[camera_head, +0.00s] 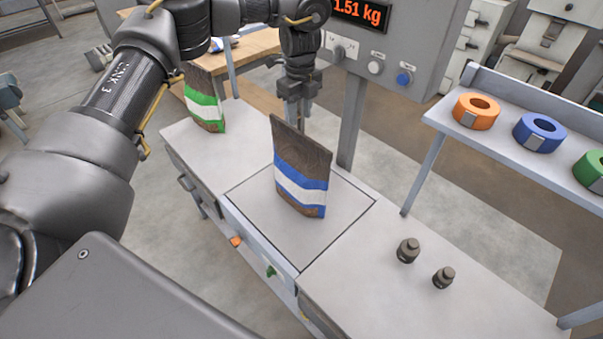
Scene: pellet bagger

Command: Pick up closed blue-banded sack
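The blue-banded sack (301,170) is brown with blue and white bands and stands upright on the square scale plate (240,198). Its top edge looks flat and pinched together. My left gripper (296,114) points down just behind the top of the sack, as seen from my head. Its two fingers look apart, with nothing visible between them. The sack's top edge partly hides the fingertips, and I cannot tell whether they touch it. My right gripper is not in view.
A green-banded sack (204,100) stands at the back left of the bench. A display box (395,45) on a post reads 1.51 kg. Two small weights (408,250) stand front right. A raised shelf (500,128) at right holds orange, blue and green tape rolls.

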